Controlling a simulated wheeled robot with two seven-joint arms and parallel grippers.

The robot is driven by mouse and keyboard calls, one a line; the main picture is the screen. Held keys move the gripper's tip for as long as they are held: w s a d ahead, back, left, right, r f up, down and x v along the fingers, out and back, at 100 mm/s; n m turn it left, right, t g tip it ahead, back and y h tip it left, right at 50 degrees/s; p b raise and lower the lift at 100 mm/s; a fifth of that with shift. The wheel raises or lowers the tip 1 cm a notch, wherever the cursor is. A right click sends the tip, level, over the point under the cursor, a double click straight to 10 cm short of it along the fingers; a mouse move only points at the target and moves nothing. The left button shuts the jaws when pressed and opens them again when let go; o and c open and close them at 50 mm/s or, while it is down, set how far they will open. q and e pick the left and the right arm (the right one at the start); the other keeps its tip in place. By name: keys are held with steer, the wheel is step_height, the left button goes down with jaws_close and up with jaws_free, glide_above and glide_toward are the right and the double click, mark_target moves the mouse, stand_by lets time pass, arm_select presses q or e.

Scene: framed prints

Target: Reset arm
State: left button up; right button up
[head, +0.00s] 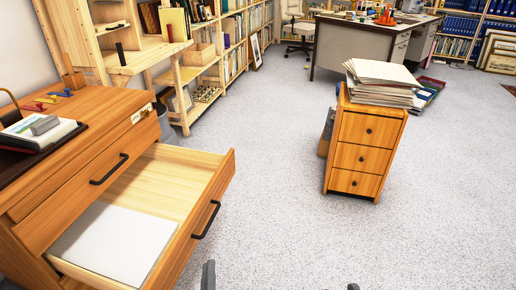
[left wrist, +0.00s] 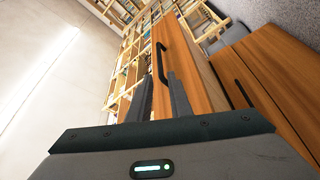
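My left gripper (head: 208,274) shows at the bottom edge of the head view, in front of the open drawer and apart from it. In the left wrist view its two dark fingers (left wrist: 160,92) stand apart with a gap and nothing held between them. The open wooden drawer (head: 222,182) has a black handle (head: 206,220), which also shows beyond the fingers in the left wrist view (left wrist: 161,62). A small dark tip (head: 353,287) at the bottom edge may be part of my right gripper; too little shows to tell its state.
The drawer holds a flat white sheet (head: 115,240) and juts out from the wooden cabinet (head: 90,150) at left. A small three-drawer cabinet (head: 362,155) bears stacked papers (head: 382,80). Shelves (head: 185,70) and a desk (head: 360,45) stand behind. The grey floor (head: 270,190) between is clear.

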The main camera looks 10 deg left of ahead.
arm_select(q)
steer(key=shift+r, duration=0.1)
